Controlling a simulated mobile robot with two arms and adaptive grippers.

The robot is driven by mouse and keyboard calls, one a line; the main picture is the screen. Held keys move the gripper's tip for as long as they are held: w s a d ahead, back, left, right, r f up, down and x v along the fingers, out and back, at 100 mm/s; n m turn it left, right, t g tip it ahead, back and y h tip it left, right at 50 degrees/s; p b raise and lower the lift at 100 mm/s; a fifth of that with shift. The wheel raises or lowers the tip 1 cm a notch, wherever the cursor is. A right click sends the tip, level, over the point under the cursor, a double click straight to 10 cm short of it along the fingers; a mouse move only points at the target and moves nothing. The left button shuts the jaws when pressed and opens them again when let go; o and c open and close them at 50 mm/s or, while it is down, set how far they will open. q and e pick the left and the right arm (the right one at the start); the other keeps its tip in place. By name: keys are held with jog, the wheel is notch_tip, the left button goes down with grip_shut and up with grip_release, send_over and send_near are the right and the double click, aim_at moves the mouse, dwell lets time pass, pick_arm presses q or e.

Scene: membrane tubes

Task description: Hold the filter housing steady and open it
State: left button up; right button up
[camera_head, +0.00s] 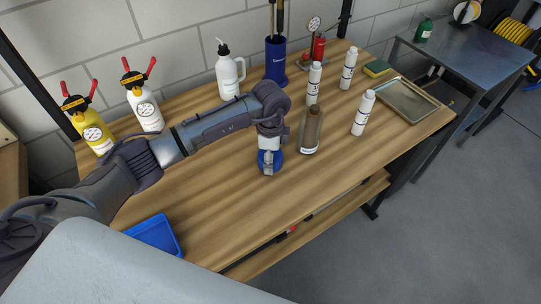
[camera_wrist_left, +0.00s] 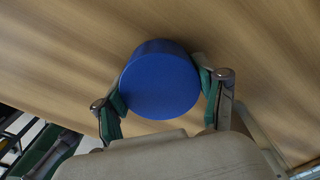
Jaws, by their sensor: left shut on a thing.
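A blue round housing (camera_head: 279,158) stands on the wooden table, mostly hidden by my left gripper (camera_head: 268,165) in the head view. In the left wrist view, the same blue housing (camera_wrist_left: 160,84) shows its flat, plain round face toward the camera. My left gripper (camera_wrist_left: 162,92) has its two green-padded fingers on opposite sides of it and is shut on it. I cannot make out a seam between lid and body. My right gripper is in neither view.
A brown bottle (camera_head: 311,131) stands just right of the left gripper, with several white tubes (camera_head: 363,112) beyond. A blue tray (camera_head: 156,237) lies at the front left. A metal tray (camera_head: 405,100) lies at the right. The table's front middle is clear.

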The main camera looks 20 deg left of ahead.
pick_arm(q)
jog(key=shift+f, duration=0.1)
jog(key=shift+f, duration=0.15)
jog(key=o, duration=1.3)
jog(key=shift+r, duration=0.2)
